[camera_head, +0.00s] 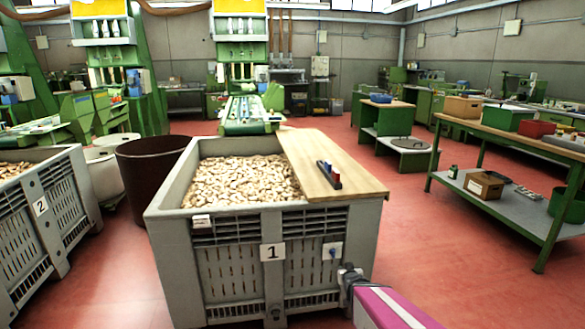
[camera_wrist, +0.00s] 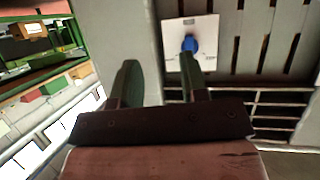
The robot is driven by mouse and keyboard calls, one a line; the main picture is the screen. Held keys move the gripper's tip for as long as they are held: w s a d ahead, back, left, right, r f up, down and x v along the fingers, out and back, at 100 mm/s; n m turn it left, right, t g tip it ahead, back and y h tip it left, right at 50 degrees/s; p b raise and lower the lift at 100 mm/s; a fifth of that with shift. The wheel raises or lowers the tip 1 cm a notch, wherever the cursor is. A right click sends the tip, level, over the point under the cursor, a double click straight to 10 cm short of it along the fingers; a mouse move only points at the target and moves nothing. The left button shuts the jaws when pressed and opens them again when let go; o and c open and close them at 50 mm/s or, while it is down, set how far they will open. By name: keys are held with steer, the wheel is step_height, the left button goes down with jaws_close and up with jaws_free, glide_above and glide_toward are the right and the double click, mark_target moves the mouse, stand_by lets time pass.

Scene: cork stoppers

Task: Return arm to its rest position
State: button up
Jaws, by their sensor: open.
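My gripper (camera_head: 346,272) is at the front right of the grey crate marked 1 (camera_head: 222,262), low beside its front wall. Part of my arm, magenta and white, shows below it. In the wrist view my gripper (camera_wrist: 160,72) has its two dark fingers apart, with nothing seen between them. A white plate with a blue knob (camera_wrist: 189,44) on the crate wall lies beyond the right fingertip. The plate (camera_head: 332,252) also shows in the head view, just above my gripper. I cannot tell whether the fingertip touches the knob.
Cork stoppers (camera_head: 240,180) fill crate 1. A wooden board (camera_head: 325,165) lies across its right side, bearing a small dark, red and blue object (camera_head: 329,174). Crate 2 (camera_head: 42,235) stands left, a brown bin (camera_head: 150,170) behind. A green workbench (camera_head: 500,190) stands right. Red floor (camera_head: 450,240) is free between.

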steer(key=s+a+r+g, duration=0.2)
steer(key=s+r+g, duration=0.1)
steer(key=s+g, duration=0.3)
steer(key=s+a+r+g, duration=0.2)
steer(key=s+r+g, duration=0.2)
steer(key=s+g, duration=0.3)
steer(key=shift+s+r, duration=0.15)
steer(key=shift+s, duration=0.65)
stand_by(0.9)
